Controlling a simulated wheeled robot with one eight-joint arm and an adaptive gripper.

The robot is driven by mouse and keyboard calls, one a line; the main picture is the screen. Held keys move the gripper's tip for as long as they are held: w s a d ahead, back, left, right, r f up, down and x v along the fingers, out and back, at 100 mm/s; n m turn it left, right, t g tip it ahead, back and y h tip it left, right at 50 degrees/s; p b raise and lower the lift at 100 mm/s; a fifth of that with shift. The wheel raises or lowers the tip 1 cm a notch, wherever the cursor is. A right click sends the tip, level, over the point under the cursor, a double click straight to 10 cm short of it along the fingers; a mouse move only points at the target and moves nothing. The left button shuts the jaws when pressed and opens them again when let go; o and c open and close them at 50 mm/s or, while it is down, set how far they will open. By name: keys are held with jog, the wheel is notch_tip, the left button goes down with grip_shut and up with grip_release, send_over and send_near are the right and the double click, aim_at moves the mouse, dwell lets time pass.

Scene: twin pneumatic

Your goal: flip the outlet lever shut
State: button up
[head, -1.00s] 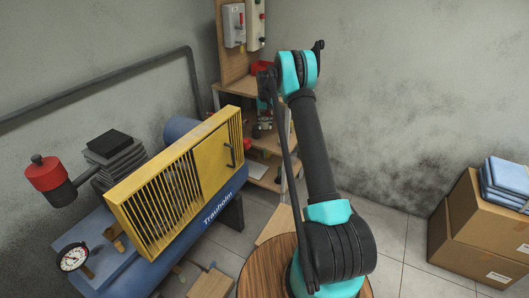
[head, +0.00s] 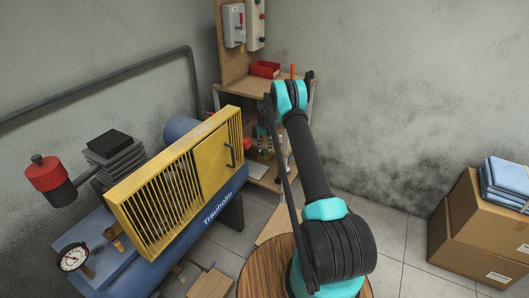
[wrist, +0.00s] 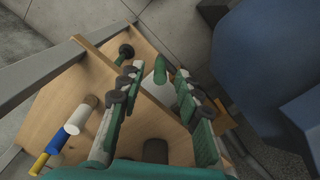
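In the wrist view my gripper (wrist: 158,76) is open, with its two green and grey fingers apart over a wooden board. A small green rounded piece (wrist: 160,66) shows between the fingertips, with a pale cylindrical part beside it. I cannot tell whether this green piece is the outlet lever, or whether a finger touches it. A dark round knob (wrist: 126,51) is on the board just beyond the left fingertip. In the head view my gripper cannot be made out clearly among the items near the wooden shelf (head: 290,84), and no outlet lever can be picked out there.
A yellow-grilled blue compressor (head: 175,180) stands left of my arm. In the wrist view a handle in white, blue and yellow (wrist: 66,136) lies left of my fingers, and a large blue body (wrist: 265,65) is on the right. A red bin (head: 265,69) sits on the shelf.

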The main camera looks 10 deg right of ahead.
jog(key=shift+f, duration=1.45)
grip_shut()
